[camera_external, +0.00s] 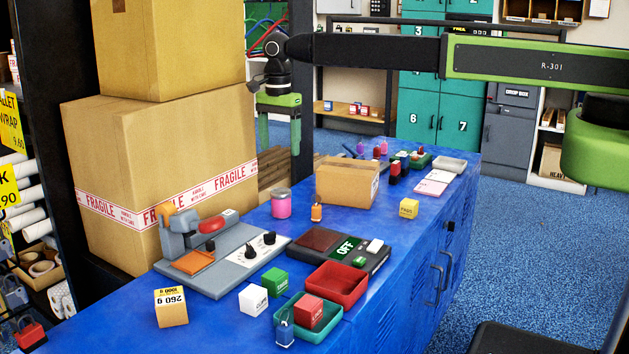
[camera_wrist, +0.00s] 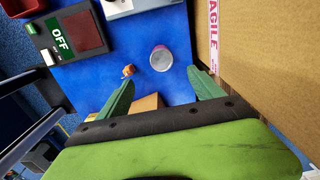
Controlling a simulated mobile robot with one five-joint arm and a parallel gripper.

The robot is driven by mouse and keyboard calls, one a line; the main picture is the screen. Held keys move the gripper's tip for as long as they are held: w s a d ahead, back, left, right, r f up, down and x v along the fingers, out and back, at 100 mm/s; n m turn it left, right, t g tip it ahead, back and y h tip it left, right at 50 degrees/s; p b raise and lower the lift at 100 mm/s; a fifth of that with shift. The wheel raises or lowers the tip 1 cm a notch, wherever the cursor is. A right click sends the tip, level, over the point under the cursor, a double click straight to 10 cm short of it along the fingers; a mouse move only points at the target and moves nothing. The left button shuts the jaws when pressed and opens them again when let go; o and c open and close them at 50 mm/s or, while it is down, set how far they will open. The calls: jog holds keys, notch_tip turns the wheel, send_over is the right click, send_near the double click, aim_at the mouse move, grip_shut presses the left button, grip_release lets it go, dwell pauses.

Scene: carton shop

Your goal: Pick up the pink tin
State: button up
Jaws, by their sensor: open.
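The pink tin (camera_external: 281,204) stands upright on the blue bench top, with a greyish lid. In the wrist view the tin (camera_wrist: 161,59) is seen from above, just beyond the fingertips and roughly midway between them. My gripper (camera_external: 279,148) hangs pointing down above the bench, higher than the tin and apart from it. In the wrist view its two green fingers (camera_wrist: 159,84) are spread wide with nothing between them.
Large stacked cartons (camera_external: 160,170) rise close on the left. A grey device with dials (camera_external: 225,250) and a scale marked OFF (camera_external: 335,250) lie in front.

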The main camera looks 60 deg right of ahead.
aim_at(281, 202)
notch_tip(281, 202, down, 18)
jog(key=b, duration=1.7)
jog(key=shift+w+d+b, duration=0.15)
jog(key=shift+b, duration=0.2)
jog(key=shift+r, duration=0.25)
jog(key=shift+c, duration=0.3)
jog(key=c, duration=1.5)
notch_tip(281, 202, up, 10)
jog(key=p, duration=1)
jog(key=shift+r+p, duration=0.1)
jog(key=shift+p, duration=0.2)
